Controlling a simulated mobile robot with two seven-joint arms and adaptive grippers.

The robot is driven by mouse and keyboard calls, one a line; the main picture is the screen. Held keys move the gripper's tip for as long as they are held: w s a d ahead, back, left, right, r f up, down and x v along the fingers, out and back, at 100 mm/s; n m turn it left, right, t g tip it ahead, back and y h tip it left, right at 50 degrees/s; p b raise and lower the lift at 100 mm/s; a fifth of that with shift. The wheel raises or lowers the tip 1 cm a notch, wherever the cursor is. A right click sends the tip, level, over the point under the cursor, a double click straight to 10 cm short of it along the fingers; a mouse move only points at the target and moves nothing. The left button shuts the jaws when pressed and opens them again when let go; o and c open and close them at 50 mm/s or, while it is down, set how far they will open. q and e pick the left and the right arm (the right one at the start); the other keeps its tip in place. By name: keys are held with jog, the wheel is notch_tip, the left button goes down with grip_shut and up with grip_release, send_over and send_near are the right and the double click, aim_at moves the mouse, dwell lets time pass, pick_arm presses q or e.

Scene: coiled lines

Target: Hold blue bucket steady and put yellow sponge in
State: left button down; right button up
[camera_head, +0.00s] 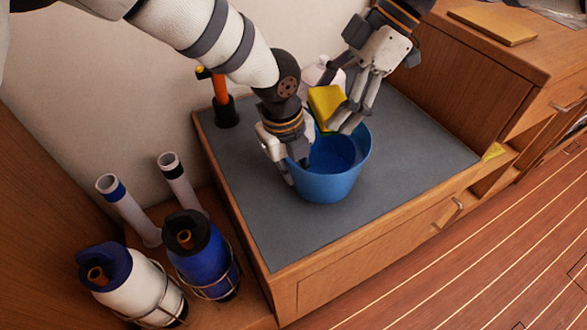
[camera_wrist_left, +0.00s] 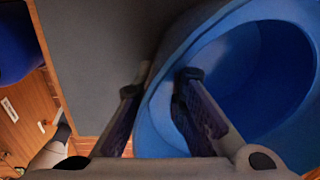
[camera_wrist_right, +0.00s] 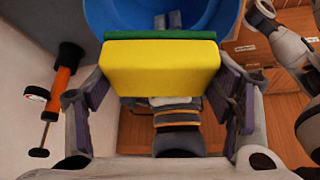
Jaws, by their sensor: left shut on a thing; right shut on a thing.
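The blue bucket (camera_head: 330,182) stands upright on the grey top of a wooden cabinet. My left gripper (camera_head: 292,172) is shut on the bucket's left rim, one finger inside and one outside; the left wrist view shows its fingers (camera_wrist_left: 155,95) on either side of the bucket wall (camera_wrist_left: 160,110). My right gripper (camera_head: 345,118) is shut on the yellow sponge (camera_head: 325,103), which has a green layer. The sponge is at the bucket's far rim in the head view. The right wrist view shows the sponge (camera_wrist_right: 160,68) between both fingers, with the bucket (camera_wrist_right: 105,15) beyond it.
An orange-handled tool (camera_head: 220,92) in a black base stands at the back left of the grey top (camera_head: 400,185). A pale bottle (camera_head: 318,72) is behind the sponge. White (camera_head: 130,285) and blue (camera_head: 203,255) jugs stand at lower left. The grey top's front right is clear.

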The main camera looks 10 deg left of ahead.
notch_tip(320, 180, down, 9)
dwell(1.0)
jog(key=o, duration=1.2)
jog(key=shift+r, duration=0.1)
jog(key=v, duration=1.2)
pick_arm(q)
jog(key=c, duration=1.6)
grip_release()
